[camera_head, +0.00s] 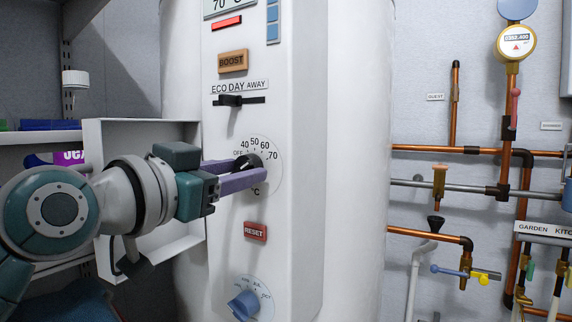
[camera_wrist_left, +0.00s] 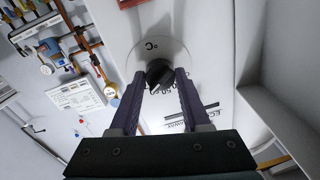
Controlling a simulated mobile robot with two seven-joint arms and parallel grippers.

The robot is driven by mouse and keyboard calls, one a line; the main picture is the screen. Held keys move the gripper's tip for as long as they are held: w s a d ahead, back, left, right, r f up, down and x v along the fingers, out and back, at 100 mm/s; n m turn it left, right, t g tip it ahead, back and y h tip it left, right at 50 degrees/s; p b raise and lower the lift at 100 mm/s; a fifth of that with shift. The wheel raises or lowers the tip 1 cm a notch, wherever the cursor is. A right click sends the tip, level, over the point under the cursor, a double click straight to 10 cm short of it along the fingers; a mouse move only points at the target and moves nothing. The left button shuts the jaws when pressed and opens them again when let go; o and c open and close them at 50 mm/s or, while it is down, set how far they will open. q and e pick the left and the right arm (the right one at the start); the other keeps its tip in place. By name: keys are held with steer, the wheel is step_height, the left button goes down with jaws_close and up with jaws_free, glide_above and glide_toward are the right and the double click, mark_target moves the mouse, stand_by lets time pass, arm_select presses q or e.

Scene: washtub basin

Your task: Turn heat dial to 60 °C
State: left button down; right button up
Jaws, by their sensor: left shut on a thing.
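The heat dial is a small black knob (camera_head: 247,163) on a round white scale marked 40, 50, 60 and 70 and °C, on the front of the white water heater (camera_head: 355,150). My left gripper (camera_head: 250,170) comes in from the left, and its purple fingers are shut on the knob. In the left wrist view the knob (camera_wrist_left: 159,73) sits between the two fingertips (camera_wrist_left: 162,80). The fingers hide part of the scale, and the knob's pointer is too small to read surely. My right gripper is in neither view.
Above the dial are a black ECO/DAY/AWAY slider (camera_head: 230,100) and a BOOST button (camera_head: 233,61). Below are a red RESET button (camera_head: 255,231) and a blue knob (camera_head: 243,305). An open white box (camera_head: 95,150) stands behind my left arm. Copper pipes (camera_head: 455,150) line the right wall.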

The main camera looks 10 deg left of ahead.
arm_select(q)
steer(key=n+p, duration=0.2)
steer(key=p, duration=0.1)
steer(key=shift+r+n, duration=0.2)
steer(key=shift+n, duration=0.1)
steer(key=shift+f+n+p, duration=0.15)
steer(key=shift+n+p, duration=1.05)
steer(key=shift+p, duration=0.05)
steer(key=shift+g, duration=0.3)
steer(key=shift+c, duration=1.8)
jaws_free()
